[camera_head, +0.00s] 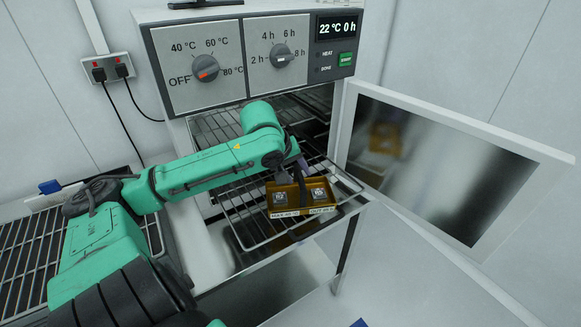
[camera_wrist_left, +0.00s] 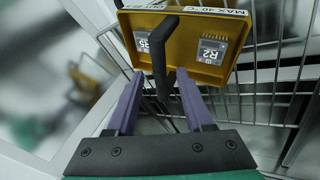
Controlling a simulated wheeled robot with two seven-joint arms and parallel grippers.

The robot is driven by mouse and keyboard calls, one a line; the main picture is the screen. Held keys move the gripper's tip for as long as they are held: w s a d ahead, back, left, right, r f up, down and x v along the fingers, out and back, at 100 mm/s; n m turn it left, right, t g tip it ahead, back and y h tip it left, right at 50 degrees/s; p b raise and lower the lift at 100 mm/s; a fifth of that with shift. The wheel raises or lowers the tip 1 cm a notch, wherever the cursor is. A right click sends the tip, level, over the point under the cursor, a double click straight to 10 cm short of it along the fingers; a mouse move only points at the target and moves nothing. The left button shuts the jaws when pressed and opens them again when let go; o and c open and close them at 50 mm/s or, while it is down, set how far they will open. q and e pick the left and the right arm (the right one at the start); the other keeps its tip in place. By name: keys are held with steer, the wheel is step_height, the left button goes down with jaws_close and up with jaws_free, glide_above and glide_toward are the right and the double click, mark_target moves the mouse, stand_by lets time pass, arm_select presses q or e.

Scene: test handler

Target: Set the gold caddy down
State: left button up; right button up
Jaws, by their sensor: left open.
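The gold caddy (camera_head: 300,205) is a shallow tray with two square chips in it and white labels along its front edge. It rests on the pulled-out wire shelf (camera_head: 248,232) of the oven, looking level. In the left wrist view, the caddy (camera_wrist_left: 190,42) has a black upright handle (camera_wrist_left: 159,62). My left gripper (camera_head: 297,172) is at the caddy; in the wrist view its purple fingers (camera_wrist_left: 160,74) are spread, one on each side of the handle, with visible gaps. My right gripper is not in view.
The oven (camera_head: 250,62) stands behind with its glass door (camera_head: 440,165) swung open to the right. Its display reads 22 °C 0 h. Another wire rack (camera_head: 30,255) lies at the left. A wall socket with plugs (camera_head: 108,68) is at the upper left.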

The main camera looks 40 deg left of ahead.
arm_select(q)
steer(key=v, duration=0.5)
stand_by(0.4)
